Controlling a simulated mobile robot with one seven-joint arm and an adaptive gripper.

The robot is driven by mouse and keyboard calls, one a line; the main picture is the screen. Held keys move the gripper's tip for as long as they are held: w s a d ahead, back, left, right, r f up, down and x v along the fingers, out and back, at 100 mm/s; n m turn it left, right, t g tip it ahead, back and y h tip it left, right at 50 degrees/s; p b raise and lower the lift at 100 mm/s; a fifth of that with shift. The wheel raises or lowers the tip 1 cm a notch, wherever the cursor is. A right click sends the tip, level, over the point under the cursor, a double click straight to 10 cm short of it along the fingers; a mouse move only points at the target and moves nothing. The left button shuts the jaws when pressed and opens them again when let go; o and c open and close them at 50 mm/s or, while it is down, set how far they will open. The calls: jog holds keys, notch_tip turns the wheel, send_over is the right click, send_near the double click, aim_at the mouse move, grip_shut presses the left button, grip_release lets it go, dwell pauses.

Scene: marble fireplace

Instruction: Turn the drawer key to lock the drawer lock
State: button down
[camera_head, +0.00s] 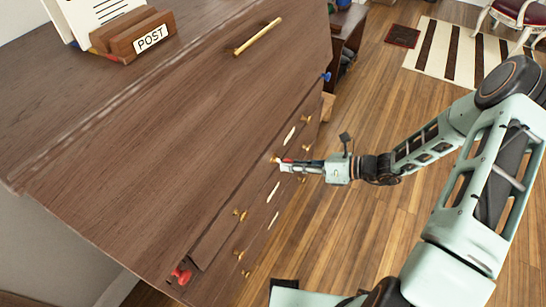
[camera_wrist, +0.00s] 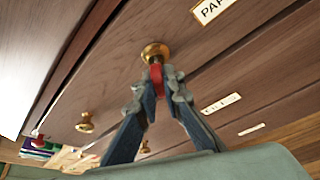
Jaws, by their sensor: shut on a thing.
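My gripper (camera_head: 283,162) reaches from the right to the front of the wooden dresser (camera_head: 150,140). In the wrist view its two fingers (camera_wrist: 157,82) close together on a small red piece (camera_wrist: 156,72), which looks like the head of the drawer key. The red piece meets a round brass fitting (camera_wrist: 155,51) on a drawer front, likely the lock. The brass fitting also shows at my fingertips in the head view (camera_head: 275,159). The key's shaft and any keyhole are hidden, so its turn angle cannot be told.
Several brass knobs and pale labels line the drawer fronts. A red knob-like piece (camera_head: 181,275) and a blue one (camera_head: 327,77) stick out at the dresser's ends. A POST letter holder (camera_head: 135,35) stands on top. Open wood floor (camera_head: 400,130) lies to the right.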

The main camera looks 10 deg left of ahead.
jog(key=shift+r+m+p, duration=0.15)
jog(key=shift+m+p, duration=0.15)
jog(key=shift+p, duration=0.05)
jog(key=shift+m+g+y, duration=0.5)
jog(key=shift+m+g, duration=0.1)
jog(key=shift+m, duration=0.5)
jog(key=shift+w+a+m+g+y, duration=0.1)
jog(key=shift+m+g+y, duration=0.3)
jog(key=shift+m, duration=0.4)
